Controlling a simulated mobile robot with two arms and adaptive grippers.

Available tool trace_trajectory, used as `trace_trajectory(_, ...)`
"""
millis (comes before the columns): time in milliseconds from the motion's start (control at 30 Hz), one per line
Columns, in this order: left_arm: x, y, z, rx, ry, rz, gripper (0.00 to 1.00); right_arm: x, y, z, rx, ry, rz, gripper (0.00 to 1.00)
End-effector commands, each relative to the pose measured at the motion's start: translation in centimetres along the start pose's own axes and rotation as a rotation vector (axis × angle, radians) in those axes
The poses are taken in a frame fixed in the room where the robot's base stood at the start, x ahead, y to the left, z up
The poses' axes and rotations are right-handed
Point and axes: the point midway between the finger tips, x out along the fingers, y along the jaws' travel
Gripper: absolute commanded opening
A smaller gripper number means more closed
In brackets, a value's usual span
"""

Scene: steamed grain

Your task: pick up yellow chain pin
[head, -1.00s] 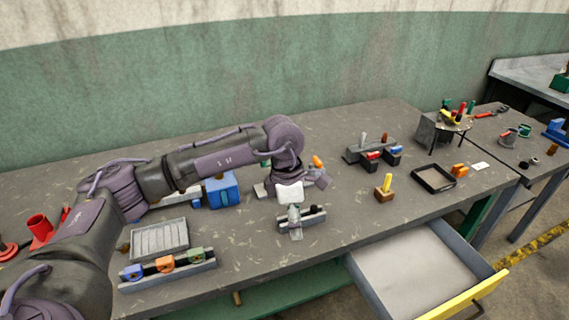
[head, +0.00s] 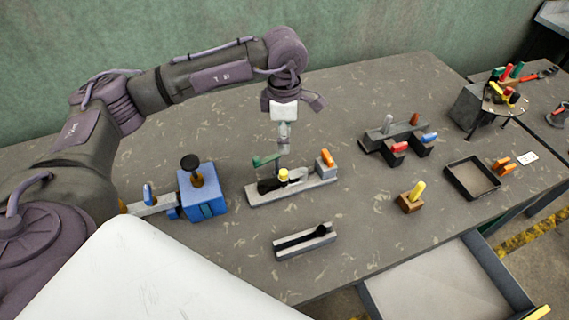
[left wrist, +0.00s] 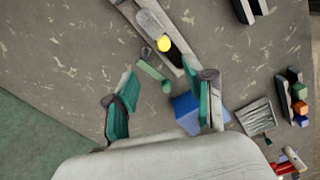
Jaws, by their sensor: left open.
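A small yellow cap (head: 283,174) sits upright on the long grey fixture (head: 318,184), beside a dark part; it also shows as a yellow disc in the left wrist view (left wrist: 164,43). A separate yellow pin (head: 417,188) stands tilted in a brown block (head: 410,204) to the right. I cannot tell which is the chain pin. My left gripper (head: 283,148) points down above the fixture, near the yellow cap. In the left wrist view its green-padded fingers (left wrist: 165,103) are apart, with nothing held between them. My right gripper is not seen.
A green bar (head: 266,160) juts from the fixture near my gripper. An orange block (head: 326,160) stands at its right end. A blue box (head: 203,191) is left, a slotted block (head: 305,240) in front. A black tray (head: 471,178) lies right; an open drawer (head: 430,285) is below.

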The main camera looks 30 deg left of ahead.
Motion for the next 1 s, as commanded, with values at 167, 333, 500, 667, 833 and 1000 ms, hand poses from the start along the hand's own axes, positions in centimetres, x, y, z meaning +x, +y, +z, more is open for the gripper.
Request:
trace_trajectory(167,3.4,-0.2,-0.1,-0.001,0.003,-0.006,0.54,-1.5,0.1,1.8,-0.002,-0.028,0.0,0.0)
trace_trajectory(333,6.2,-0.1,-0.1,-0.001,0.002,-0.004,0.54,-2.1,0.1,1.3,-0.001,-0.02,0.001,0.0)
trace_trajectory(500,7.3,-0.1,-0.1,0.0,0.002,-0.002,0.54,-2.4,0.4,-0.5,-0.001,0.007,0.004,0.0)
trace_trajectory(667,9.0,-0.5,-0.1,-0.001,0.003,-0.005,0.54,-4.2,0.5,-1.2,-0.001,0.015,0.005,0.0)
trace_trajectory(833,11.6,-0.6,-0.1,-0.001,0.001,-0.004,0.54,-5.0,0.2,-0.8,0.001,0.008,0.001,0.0)
trace_trajectory(1000,12.4,-0.5,-0.1,-0.001,0.001,-0.001,0.54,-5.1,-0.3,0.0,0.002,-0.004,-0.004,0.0)
